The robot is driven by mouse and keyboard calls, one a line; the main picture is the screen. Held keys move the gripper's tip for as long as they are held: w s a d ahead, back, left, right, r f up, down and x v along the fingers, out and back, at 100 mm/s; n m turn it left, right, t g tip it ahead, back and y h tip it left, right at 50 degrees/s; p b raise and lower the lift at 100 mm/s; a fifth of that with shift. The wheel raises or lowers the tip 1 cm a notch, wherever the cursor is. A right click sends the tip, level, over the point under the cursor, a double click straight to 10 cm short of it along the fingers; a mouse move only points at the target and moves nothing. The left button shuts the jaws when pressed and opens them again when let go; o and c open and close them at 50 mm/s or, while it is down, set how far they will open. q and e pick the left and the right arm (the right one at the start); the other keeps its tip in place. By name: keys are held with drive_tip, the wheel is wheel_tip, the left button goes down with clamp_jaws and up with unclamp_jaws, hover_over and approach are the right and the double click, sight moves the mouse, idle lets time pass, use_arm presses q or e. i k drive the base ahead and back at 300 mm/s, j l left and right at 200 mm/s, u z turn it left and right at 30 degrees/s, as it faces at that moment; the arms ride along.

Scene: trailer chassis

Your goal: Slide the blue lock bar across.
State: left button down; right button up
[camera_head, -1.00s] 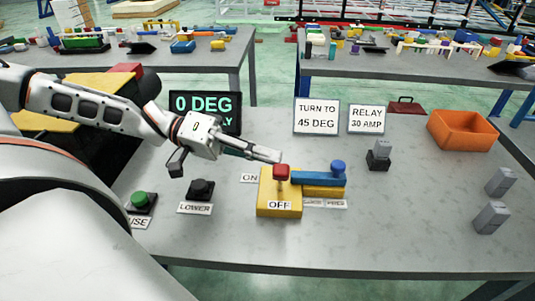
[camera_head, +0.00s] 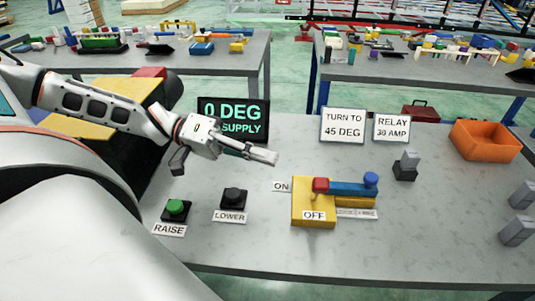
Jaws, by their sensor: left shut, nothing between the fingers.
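The blue lock bar (camera_head: 350,188) lies across the right part of a yellow switch block (camera_head: 314,208), with a round blue knob (camera_head: 371,179) standing at its right end. A red switch handle (camera_head: 320,186) is at the bar's left end, between an ON label (camera_head: 282,187) and an OFF label (camera_head: 313,215). I cannot tell whether the handle and bar touch. My left gripper (camera_head: 275,157) is shut and empty, above the table, left of and behind the red handle and apart from it. My right gripper is not in view.
A green RAISE button (camera_head: 176,207) and a black LOWER button (camera_head: 234,195) are at the left front. A display (camera_head: 233,119) reads 0 DEG. Signs, grey blocks (camera_head: 405,168) and an orange bin (camera_head: 484,141) stand behind and right. The table front is clear.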

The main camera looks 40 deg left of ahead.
sight(369, 189)
drive_tip(key=k, duration=1)
